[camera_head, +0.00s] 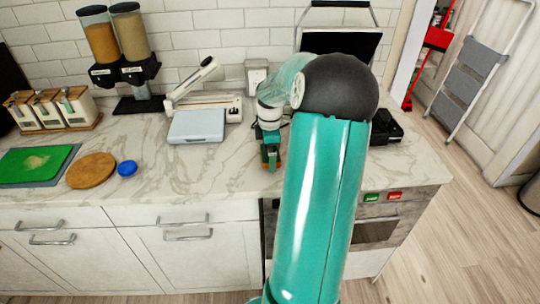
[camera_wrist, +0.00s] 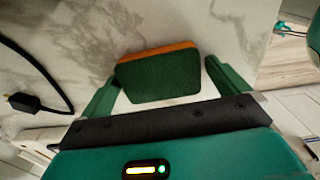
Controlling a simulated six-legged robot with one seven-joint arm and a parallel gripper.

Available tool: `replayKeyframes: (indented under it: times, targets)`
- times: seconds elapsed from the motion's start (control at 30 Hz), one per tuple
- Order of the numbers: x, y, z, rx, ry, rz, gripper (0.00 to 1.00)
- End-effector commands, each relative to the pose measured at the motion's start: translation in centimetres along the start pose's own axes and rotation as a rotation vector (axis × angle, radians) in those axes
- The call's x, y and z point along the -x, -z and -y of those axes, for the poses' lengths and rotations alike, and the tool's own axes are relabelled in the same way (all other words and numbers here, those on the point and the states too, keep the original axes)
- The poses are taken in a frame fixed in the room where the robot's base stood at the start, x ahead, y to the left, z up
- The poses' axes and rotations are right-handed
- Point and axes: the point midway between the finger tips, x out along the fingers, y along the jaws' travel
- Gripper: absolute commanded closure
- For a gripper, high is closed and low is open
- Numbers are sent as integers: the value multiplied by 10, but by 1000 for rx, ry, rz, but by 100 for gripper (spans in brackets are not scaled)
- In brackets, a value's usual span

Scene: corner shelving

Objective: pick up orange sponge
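The orange sponge (camera_wrist: 158,78) shows in the wrist view as a block with a dark green face and an orange edge. It lies on the pale marble counter (camera_head: 215,165). My gripper (camera_wrist: 162,72) is open, with one green finger on each side of the sponge. The left finger is very close to the sponge; whether it touches is unclear. A small gap shows at the right finger. In the head view my gripper (camera_head: 270,158) points down at the counter near its front edge, and only a small orange bit of the sponge shows there.
A light blue-grey box (camera_head: 197,126) stands left of my gripper. A blue lid (camera_head: 127,168), a round wooden board (camera_head: 91,171) and a green cutting board (camera_head: 35,163) lie farther left. A black item (camera_head: 385,128) is at right. A black cable (camera_wrist: 45,75) lies left in the wrist view.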

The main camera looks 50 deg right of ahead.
Motion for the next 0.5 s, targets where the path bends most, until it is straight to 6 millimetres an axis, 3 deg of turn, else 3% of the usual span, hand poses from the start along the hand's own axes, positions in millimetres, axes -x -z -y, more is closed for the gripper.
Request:
replayKeyframes:
  times: [0.03,0.2,0.5]
  targets:
    - [0,0,0,0,0,0,10]
    - [0,0,0,0,0,0,40]
    - [2,0,0,0,0,0,40]
